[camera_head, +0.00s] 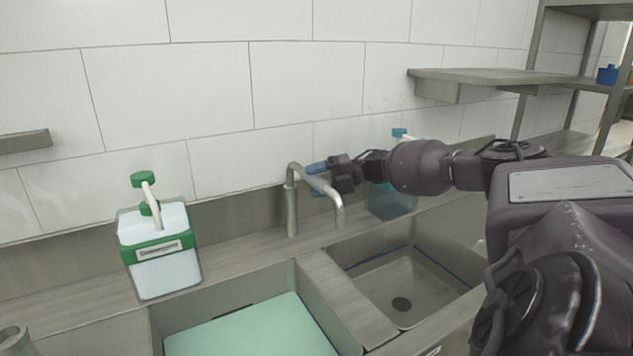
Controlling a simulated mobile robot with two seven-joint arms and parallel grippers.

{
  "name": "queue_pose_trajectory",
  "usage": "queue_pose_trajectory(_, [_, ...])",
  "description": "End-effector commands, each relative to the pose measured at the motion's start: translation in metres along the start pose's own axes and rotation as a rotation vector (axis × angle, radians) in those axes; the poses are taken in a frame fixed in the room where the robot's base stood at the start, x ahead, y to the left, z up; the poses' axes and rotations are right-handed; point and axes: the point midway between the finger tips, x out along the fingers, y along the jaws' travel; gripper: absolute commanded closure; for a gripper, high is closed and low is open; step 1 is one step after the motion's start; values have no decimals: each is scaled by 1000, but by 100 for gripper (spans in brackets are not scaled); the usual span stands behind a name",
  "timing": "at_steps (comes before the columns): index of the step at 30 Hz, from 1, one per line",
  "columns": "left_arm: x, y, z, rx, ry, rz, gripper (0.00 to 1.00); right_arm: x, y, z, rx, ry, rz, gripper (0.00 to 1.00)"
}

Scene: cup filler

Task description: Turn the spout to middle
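The metal spout (319,184) rises from the counter behind the sinks. It bends over, with its outlet hanging toward the right basin (403,287), near the divider (340,293) between the basins. My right gripper (312,181) reaches in from the right at the height of the spout's upper arm. Its two blue fingertips are apart, one above and behind the spout and one partly hidden by it. I cannot tell whether either finger touches the spout. My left gripper is not in view.
A white soap bottle (160,254) with a green pump stands left of the spout. A teal bottle (391,200) stands behind my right gripper. A green board (250,328) lies in the left basin. A wall shelf (490,77) juts out above my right arm.

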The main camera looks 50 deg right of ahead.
Motion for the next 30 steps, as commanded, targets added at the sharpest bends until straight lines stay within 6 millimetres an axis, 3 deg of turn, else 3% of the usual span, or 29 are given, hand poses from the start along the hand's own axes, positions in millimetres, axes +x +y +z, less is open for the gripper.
queue_pose_trajectory(8, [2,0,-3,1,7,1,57,-6,0,0,0,-1,-1,41])
queue_pose_trajectory(21, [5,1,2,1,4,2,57,-79,-1,0,1,-1,-3,41])
queue_pose_trajectory(30, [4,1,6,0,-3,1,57,-107,0,0,0,-1,0,41])
